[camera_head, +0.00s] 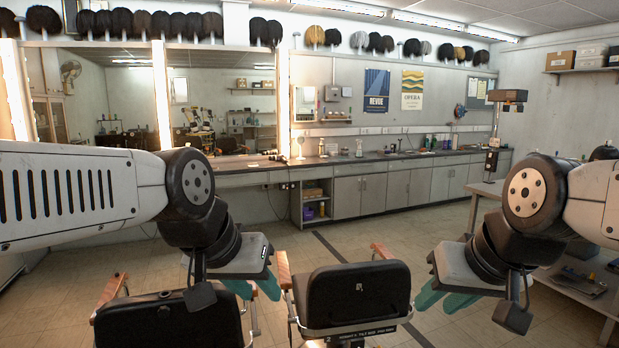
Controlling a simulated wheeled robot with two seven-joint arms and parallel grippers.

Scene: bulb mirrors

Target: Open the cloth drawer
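A long grey counter (388,157) runs along the far wall, with grey cabinet fronts (347,198) below it. A shallow front panel (238,180) runs under the mirror section of the counter. I cannot tell which front is the cloth drawer, and no pulled-out drawer shows. My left gripper (254,288) points forward, low in front of me, with its teal fingers apart and nothing seen between them. My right gripper (445,300) is at a similar height on the right, also with teal fingers apart and empty. Both are far from the counter.
Dark salon chairs with wooden armrests, one at the centre (356,292) and one at left (172,321), stand close before me. An open shelf unit (313,213) stands under the counter. A table (488,189) is at right. Free tiled floor (425,240) lies beyond the chairs.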

